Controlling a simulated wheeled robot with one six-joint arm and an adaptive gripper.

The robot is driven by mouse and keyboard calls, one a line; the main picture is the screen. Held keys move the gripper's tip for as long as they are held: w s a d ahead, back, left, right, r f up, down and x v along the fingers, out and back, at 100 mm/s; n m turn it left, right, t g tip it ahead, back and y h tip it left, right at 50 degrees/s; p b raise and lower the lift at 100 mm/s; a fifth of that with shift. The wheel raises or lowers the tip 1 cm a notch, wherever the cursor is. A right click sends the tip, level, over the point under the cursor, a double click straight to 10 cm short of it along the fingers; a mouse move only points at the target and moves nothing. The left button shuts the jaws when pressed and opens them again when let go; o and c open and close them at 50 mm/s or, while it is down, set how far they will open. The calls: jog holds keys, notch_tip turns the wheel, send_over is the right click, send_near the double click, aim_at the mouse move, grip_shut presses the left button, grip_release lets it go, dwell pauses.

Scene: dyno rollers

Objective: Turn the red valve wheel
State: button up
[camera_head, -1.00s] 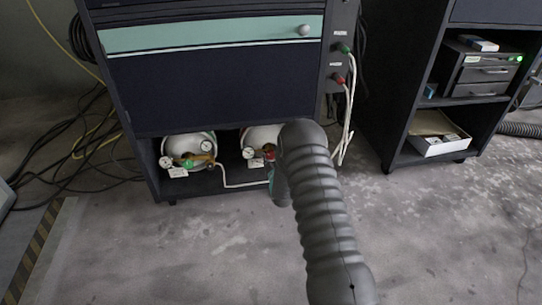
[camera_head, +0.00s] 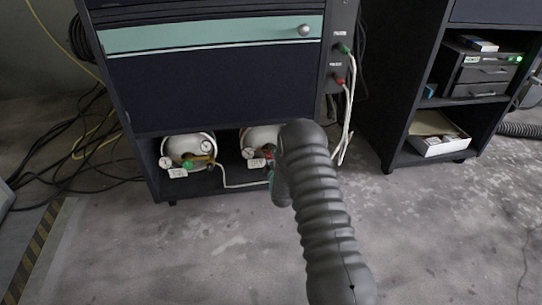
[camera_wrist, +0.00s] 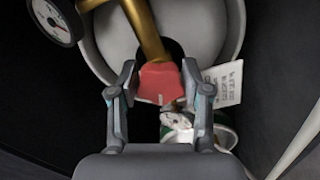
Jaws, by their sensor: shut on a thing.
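The red valve wheel (camera_wrist: 160,83) is in the middle of the wrist view, at the end of a brass pipe (camera_wrist: 147,32) in front of a white tank (camera_wrist: 185,30). My gripper (camera_wrist: 160,88) has one finger on each side of the wheel and is shut on it. In the head view a bit of the red wheel (camera_head: 268,153) shows at the right tank (camera_head: 258,138), beside my arm.
A second tank (camera_head: 190,147) with a green valve wheel (camera_head: 187,164) stands to the left in the same low bay. A pressure gauge (camera_wrist: 53,20) is at the upper left of the wrist view. A pale hose (camera_head: 240,185) runs between the tanks. The floor in front is clear.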

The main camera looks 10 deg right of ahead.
jog(key=o, duration=1.2)
jog(key=shift+a, duration=0.1)
jog(key=shift+s+f, duration=0.1)
jog(key=shift+s, duration=0.35)
jog(key=s, duration=1.1)
